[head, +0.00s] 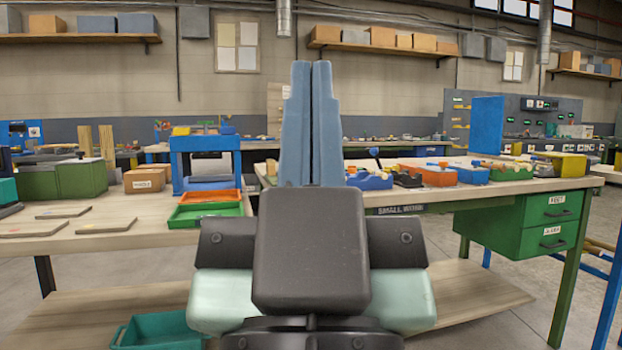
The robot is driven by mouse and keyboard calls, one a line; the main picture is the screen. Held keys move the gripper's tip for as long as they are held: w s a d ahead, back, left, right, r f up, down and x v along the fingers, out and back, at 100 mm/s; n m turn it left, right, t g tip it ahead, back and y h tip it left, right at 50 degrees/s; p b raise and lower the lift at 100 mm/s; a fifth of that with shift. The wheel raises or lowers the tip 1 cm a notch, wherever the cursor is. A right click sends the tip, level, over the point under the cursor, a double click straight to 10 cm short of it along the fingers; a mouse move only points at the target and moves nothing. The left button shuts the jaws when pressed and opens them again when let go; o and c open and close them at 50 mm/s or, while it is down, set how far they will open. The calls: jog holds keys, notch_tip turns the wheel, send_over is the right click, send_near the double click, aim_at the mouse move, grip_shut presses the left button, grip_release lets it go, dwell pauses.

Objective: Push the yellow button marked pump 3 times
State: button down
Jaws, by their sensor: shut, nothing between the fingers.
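My gripper (311,68) stands upright in the middle of the head view. Its two long blue fingers are shut against each other with nothing between them, and they point up. I cannot make out a yellow button marked pump. Small yellow parts (460,108) show on a grey panel at the back right, too small to read. A yellow block (563,163) sits at the right end of the right bench. My gripper appears well apart from these. My fingers and wrist hide part of the benches behind them.
A left bench (150,225) holds a blue frame (205,146), an orange tray (211,196), a green tray (204,217) and flat boards. A right bench (440,196) holds coloured boxes, with green drawers (548,218) below. A teal bin (160,331) sits low at left. Grey floor shows at right.

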notch_tip(320, 180, up, 44)
jog(key=p, duration=4.4)
jog(key=shift+r, duration=0.15)
